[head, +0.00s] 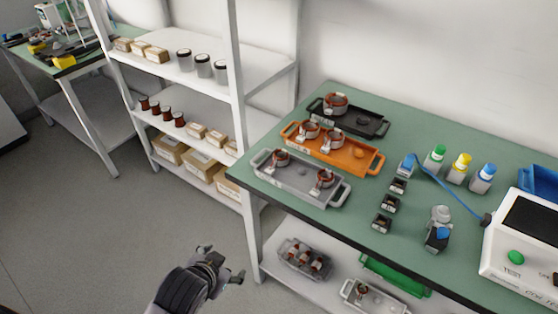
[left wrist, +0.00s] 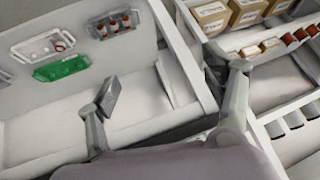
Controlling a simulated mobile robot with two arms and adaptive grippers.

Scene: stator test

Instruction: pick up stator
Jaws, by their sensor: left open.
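Several copper-wound stators sit in trays on the green bench top: two in the grey tray (head: 308,191), at its left (head: 280,158) and its right (head: 324,179), some in the orange tray (head: 343,158), and one (head: 336,102) in the black tray (head: 370,122). My left gripper (head: 222,263) is open and empty, low in front of the bench and left of its lower shelf. In the left wrist view my open left gripper (left wrist: 172,84) has nothing between its fingers. My right gripper is not in view.
The lower shelf holds a grey tray (head: 291,262) with copper-coloured parts, a green tray (head: 385,275) and a pale tray (head: 371,300). White shelving (head: 265,75) stands left of the bench. Small black boxes (head: 390,204), capped bottles (head: 459,171) and a tester (head: 525,240) occupy the bench's right.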

